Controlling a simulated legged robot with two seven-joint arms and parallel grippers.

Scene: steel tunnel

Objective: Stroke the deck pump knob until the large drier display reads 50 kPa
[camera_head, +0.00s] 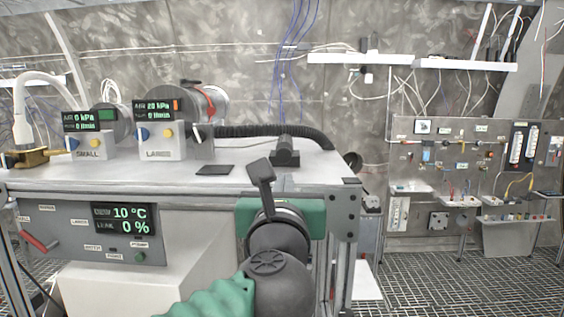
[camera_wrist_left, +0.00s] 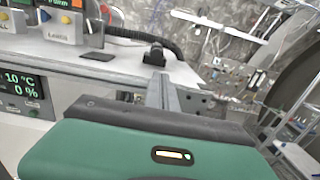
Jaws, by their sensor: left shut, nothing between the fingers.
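The large drier (camera_head: 165,140) stands on the steel bench, and its display (camera_head: 158,110) appears to read 20 kPa and 0 l/min. The black deck pump (camera_head: 285,152) sits on the bench top near its right end, with its dark knob on top. It also shows in the left wrist view (camera_wrist_left: 155,54). My left gripper (camera_head: 260,166) is shut and empty, in front of the bench's right part, its dark fingers up, left of the pump in the picture. I cannot see it touching the knob. My right gripper is not in view.
The small drier (camera_head: 90,140) shows 0 kPa. A flat black pad (camera_head: 215,169) lies on the bench top (camera_head: 235,152). A black corrugated hose (camera_head: 270,130) runs behind the pump. The front panel display (camera_head: 122,219) reads 10 °C and 0 %. A tool board (camera_head: 450,160) stands at right.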

